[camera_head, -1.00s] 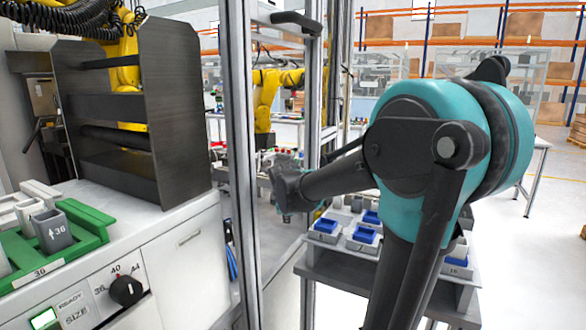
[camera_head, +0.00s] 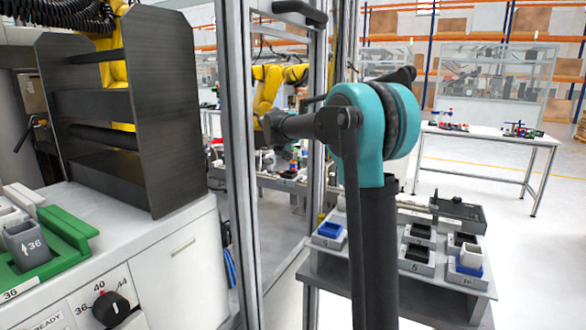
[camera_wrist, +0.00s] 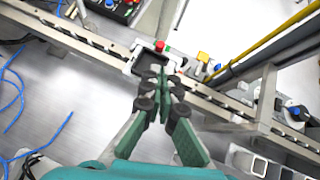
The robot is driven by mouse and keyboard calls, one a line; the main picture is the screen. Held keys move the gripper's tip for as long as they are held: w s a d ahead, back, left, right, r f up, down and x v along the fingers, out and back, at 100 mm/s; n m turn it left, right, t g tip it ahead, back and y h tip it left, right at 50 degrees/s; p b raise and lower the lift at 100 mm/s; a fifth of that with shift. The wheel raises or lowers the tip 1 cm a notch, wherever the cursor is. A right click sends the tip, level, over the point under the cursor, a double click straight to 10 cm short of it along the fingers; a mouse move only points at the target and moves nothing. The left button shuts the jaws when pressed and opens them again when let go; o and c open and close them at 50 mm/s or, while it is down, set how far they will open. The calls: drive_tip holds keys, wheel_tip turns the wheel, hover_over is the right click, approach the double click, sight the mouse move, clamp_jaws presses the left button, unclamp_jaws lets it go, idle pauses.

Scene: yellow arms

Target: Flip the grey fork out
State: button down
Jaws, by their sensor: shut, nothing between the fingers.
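My gripper (camera_wrist: 160,82) is in the middle of the wrist view. Its green fingers come together at dark pads, and I see nothing held between them. Just past the fingertips is a pale carrier (camera_wrist: 134,66) with a dark recess and a red button (camera_wrist: 162,47), by a conveyor rail (camera_wrist: 95,38). The fingertips overlap it in the picture; I cannot tell if they touch. I cannot pick out a grey fork with certainty in either view. In the head view my arm reaches left towards the cell opening, and its end (camera_head: 272,128) is small and partly behind the frame.
A metal post (camera_head: 240,170) stands left of my arm. The white cabinet (camera_head: 185,250) at left carries a green tray (camera_head: 70,228) and a dial (camera_head: 110,308). A grey table (camera_head: 400,290) with small bins is behind my arm. Blue cables (camera_wrist: 15,85) lie at the wrist view's left.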

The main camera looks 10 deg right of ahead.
sight(294, 170)
drive_tip(key=x, duration=1)
drive_tip(key=shift+w+d, duration=0.85)
drive_tip(key=shift+w, duration=0.25)
